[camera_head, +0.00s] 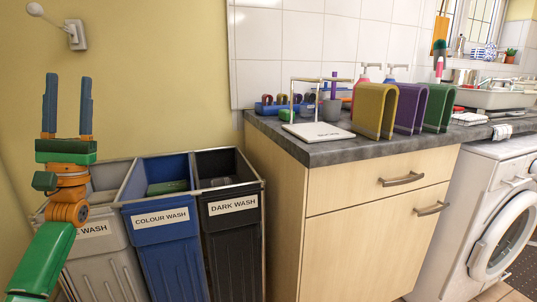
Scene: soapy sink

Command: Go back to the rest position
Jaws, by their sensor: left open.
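My left gripper (67,106) is raised at the left of the head view, in front of the plain yellow wall. Its two blue fingers point up and stand apart, with nothing between them. Its green and orange arm comes in from the lower left and covers part of the grey laundry bin. My right gripper is not in view.
Three laundry bins stand below: a grey one (105,255), a blue one (165,240) and a dark one (232,230). A wooden cabinet (370,215) with a grey worktop holds yellow, purple and green folded cloths (376,110). A washing machine (490,220) stands at the right.

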